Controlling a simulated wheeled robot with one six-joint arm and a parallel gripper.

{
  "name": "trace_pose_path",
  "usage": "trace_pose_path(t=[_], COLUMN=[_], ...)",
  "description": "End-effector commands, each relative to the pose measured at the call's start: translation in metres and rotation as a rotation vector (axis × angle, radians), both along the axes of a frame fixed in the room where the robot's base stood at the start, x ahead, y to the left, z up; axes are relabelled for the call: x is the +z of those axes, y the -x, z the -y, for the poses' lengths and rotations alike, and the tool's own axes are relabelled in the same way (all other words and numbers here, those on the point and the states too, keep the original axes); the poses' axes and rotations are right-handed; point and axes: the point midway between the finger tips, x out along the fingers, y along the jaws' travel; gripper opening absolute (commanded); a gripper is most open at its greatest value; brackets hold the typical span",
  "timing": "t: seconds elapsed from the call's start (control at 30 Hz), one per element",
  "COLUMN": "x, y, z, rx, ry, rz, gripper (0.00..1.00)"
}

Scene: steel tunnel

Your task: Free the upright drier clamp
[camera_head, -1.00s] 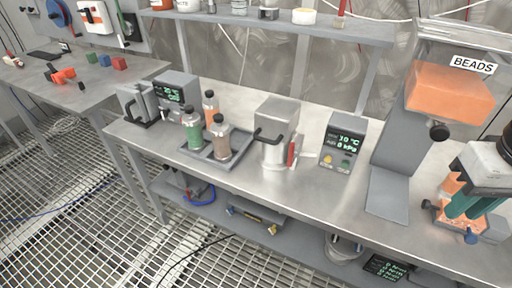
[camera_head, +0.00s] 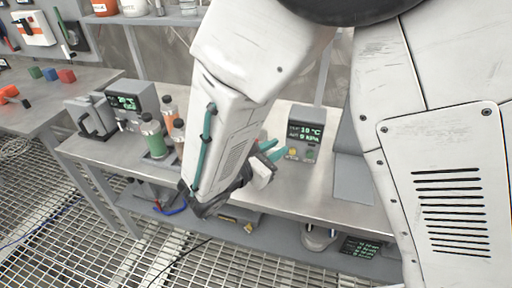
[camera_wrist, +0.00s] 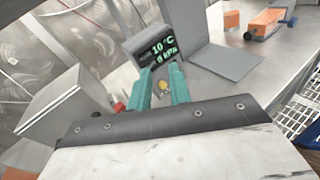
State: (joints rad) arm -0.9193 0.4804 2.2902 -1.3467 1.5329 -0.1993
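My gripper (camera_head: 272,150) reaches over the bench with its teal fingers apart and nothing between them. In the wrist view the gripper (camera_wrist: 160,76) points toward the display box. A grey box-topped vessel, apparently the upright drier (camera_wrist: 72,98), stands to the left of the fingers in the wrist view. A small red part, apparently its clamp (camera_wrist: 119,107), shows just left of the left finger. I cannot tell whether the finger touches it. In the head view my arm hides the drier and its clamp.
The display box (camera_head: 304,135) stands behind the fingers, with a grey angled panel (camera_wrist: 215,60) to its right. Green and brown-capped bottles (camera_head: 153,135) stand left of my arm. A grey unit with a black handle (camera_head: 92,118) is farther left.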

Motion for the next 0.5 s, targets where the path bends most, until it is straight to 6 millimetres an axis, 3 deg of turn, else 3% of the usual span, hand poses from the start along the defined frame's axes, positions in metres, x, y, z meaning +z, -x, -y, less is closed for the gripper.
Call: trace_pose_path(t=[0.03,0.1,0.2,0.33,0.5], x=[-0.015,-0.028,-0.041,-0.049,-0.049], y=[0.001,0.001,0.003,0.002,-0.017], z=[-0.022,-0.046,-0.069,-0.079,-0.068], rx=[0.084,0.175,0.262,0.309,0.310], ry=[0.059,0.118,0.172,0.203,0.203], rz=[-0.010,-0.014,-0.017,-0.018,-0.017], gripper=[0.20,0.20,0.20,0.20,0.20])
